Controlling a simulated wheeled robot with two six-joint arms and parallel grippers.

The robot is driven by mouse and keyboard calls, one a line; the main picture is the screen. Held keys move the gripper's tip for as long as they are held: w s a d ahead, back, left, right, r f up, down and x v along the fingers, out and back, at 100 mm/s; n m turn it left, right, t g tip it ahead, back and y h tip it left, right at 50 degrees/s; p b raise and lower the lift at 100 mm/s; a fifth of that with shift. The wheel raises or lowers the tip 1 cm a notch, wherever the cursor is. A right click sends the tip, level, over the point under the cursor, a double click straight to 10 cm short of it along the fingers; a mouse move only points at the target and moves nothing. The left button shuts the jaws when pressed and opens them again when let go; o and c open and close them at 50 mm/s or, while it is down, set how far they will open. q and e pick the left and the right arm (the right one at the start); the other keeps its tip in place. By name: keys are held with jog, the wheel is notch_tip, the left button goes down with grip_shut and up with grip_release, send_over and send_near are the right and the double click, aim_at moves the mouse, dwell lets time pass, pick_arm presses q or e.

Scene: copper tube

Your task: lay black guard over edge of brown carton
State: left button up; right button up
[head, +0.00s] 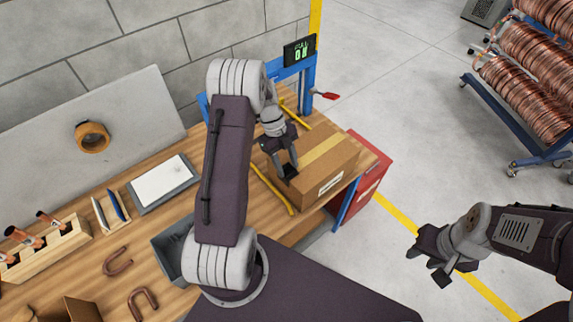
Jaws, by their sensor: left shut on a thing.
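The brown carton (330,176), closed with a tan tape strip along its top, sits on the wooden bench at the right end. My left gripper (285,166) is at the carton's left top edge, pointing down. It is shut on the small black guard (289,173), which is at or just above that edge; whether it touches the carton is unclear. The fingers hide part of the guard. My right gripper (436,270) is away from the bench at the lower right, over the floor, with its fingers apart and nothing visible between them.
Yellow rails (272,189) lie beside the carton. A blue frame with a display (299,51) stands behind it. A grey bin (174,252), a tray with white sheet (163,183) and copper bends (117,261) are on the bench's left. A red cabinet (372,165) stands right.

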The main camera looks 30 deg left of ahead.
pick_arm(q)
jog(key=o, duration=1.4)
jog(key=shift+o, duration=0.2)
jog(key=shift+w+a+r+b, duration=0.1)
jog(key=shift+a+r+b, duration=0.1)
jog(key=shift+r+b, duration=0.1)
jog(key=b+v, duration=0.2)
jog(key=v, duration=0.6)
jog(key=shift+r, duration=0.2)
